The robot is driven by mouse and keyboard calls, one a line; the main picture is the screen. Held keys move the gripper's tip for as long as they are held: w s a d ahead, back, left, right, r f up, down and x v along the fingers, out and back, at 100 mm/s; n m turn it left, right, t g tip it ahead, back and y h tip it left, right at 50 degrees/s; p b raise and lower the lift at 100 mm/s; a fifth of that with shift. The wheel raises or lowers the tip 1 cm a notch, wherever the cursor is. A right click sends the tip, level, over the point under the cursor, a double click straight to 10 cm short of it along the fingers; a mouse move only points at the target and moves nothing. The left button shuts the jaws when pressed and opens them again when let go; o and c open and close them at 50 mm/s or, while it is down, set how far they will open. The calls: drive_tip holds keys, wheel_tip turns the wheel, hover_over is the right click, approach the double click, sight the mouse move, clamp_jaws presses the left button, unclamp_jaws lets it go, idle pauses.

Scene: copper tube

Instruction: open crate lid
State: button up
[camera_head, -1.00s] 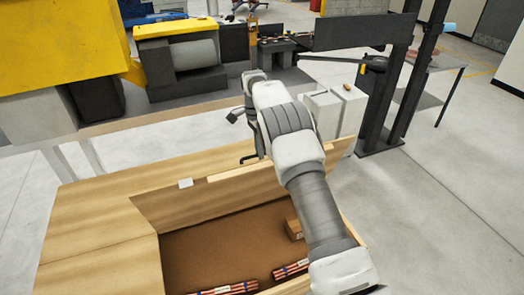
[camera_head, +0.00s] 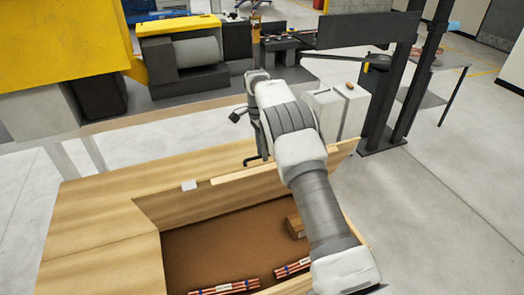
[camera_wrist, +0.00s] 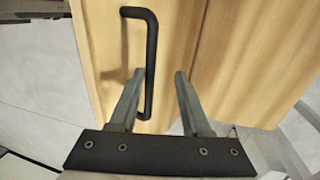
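The wooden crate (camera_head: 95,235) stands at the bottom of the head view, its inside showing. Its lid (camera_head: 215,199) is raised at the far side, with its inner face towards the head camera. My arm reaches over the crate and past the lid's top edge. In the wrist view, the lid's wooden face (camera_wrist: 225,60) carries a black bar handle (camera_wrist: 151,55). My gripper (camera_wrist: 159,74) is open, and the lower part of the handle shows between its fingers, nearer the left one. I cannot tell whether they touch. The head view does not show the fingers clearly.
Inside the crate lie bundles of copper tubes (camera_head: 225,287) and a small cardboard box (camera_head: 295,226). A small white piece (camera_head: 188,185) sits at the crate's back edge. Behind stand white boxes (camera_head: 340,112), a dark frame (camera_head: 385,110) and a yellow machine (camera_head: 165,26). Floor at right is clear.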

drive_tip(key=shift+r, duration=0.1)
drive_tip(key=v, duration=0.7)
drive_tip(key=shift+r, duration=0.15)
drive_tip(key=shift+w, duration=0.1)
idle(0.4)
